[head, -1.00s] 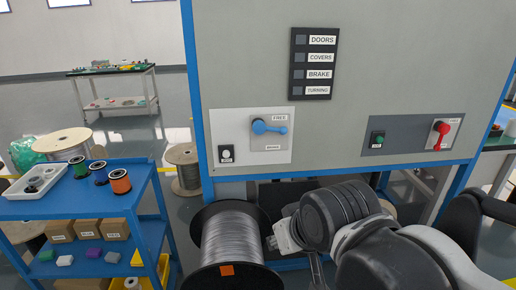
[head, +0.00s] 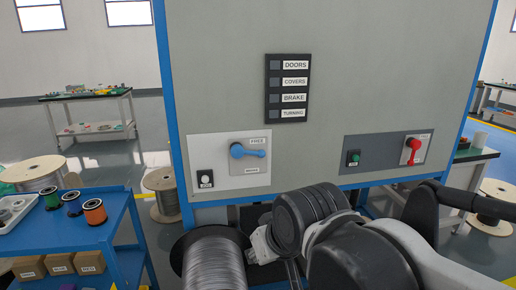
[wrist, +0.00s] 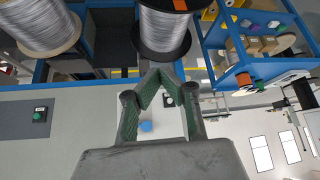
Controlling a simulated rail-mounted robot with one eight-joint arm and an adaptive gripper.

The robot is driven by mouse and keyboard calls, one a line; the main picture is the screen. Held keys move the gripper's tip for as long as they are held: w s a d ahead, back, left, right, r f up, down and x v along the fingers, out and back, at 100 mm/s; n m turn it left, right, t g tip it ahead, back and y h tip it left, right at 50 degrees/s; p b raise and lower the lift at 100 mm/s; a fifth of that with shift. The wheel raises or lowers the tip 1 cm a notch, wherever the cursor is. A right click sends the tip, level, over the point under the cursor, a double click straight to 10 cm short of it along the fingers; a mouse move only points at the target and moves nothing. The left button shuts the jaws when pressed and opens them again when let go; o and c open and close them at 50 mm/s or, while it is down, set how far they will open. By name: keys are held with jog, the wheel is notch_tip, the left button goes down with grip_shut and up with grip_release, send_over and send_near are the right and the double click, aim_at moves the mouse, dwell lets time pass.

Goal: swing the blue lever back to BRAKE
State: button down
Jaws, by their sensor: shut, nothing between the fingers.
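The blue lever (head: 247,151) is on a light plate on the grey machine front. Its arm points right, nearly level, just under the FREE label (head: 258,141); the BRAKE label (head: 257,170) is below. My gripper (head: 249,257) is low in front of the machine, below the lever and beside the wire spool, apart from the lever. In the wrist view its green-padded fingers (wrist: 157,78) meet at the tips with nothing between them. A bit of the blue lever (wrist: 146,126) shows between the fingers, further off; the rest is hidden.
A wire spool (head: 214,265) stands just left of my gripper. A white button (head: 205,178) is left of the lever. A red lever (head: 412,147) and green button (head: 354,157) are on the dark panel to the right. A blue cart (head: 121,222) stands at left.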

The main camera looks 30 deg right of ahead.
aim_at(263, 151)
jog(key=w+d+r+m+g+y+p, duration=0.1)
jog(key=w+d+r+p, duration=0.3)
jog(key=w+r, duration=0.55)
jog(key=w+d+r+m+g+p, duration=0.1)
jog(key=w+d+r+p, duration=0.35)
jog(key=w, duration=0.75)
jog(key=w+d+y+p, duration=0.1)
jog(key=w+d, duration=0.5)
jog(key=w+d+r+g+y+p, duration=0.1)
jog(key=w+d+p, duration=0.1)
jog(key=w+d, duration=0.4)
jog(key=w+d+m+p, duration=0.1)
jog(key=w+d+p, duration=0.1)
jog(key=w+d, duration=0.4)
jog(key=shift+w+d+r+y, duration=0.1)
jog(key=shift+d+y, duration=0.1)
jog(key=shift+d, duration=0.25)
jog(key=shift+w+d+r+y, duration=0.1)
jog(key=shift+d+y, duration=0.1)
jog(key=shift+d, duration=0.2)
jog(key=x, duration=0.4)
jog(key=p+x, duration=0.1)
jog(key=x, duration=0.9)
jog(key=shift+s+d+f, duration=0.1)
jog(key=shift+s, duration=0.3)
